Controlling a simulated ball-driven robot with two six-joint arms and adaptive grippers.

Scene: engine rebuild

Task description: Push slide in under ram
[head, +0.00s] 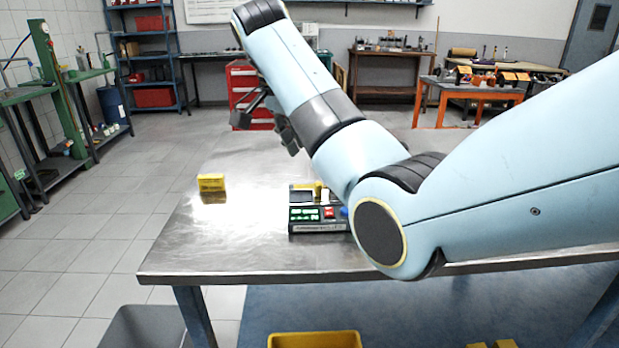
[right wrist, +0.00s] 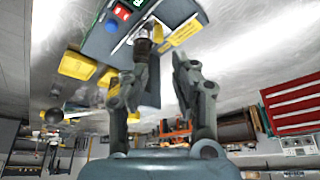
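A small bench device (head: 318,226) stands on the metal table, with green displays, a red switch and a blue knob. My right arm hides part of its right side. It also shows at the top of the right wrist view (right wrist: 100,42), where a dark upright metal part (right wrist: 144,46) and a yellow plate (right wrist: 184,33) show on or beside it. I cannot tell for sure which part is the slide or the ram. My right gripper (head: 270,118) is raised above the table; in the right wrist view its fingers (right wrist: 166,78) are apart with nothing visibly held. My left gripper is not in view.
A yellow block or bin (head: 211,183) stands on the metal table (head: 215,250), left of the device. The table's left part is otherwise clear. A red drawer cabinet (head: 243,85) and an orange bench (head: 470,90) stand behind. A yellow bin (head: 315,340) is below the front edge.

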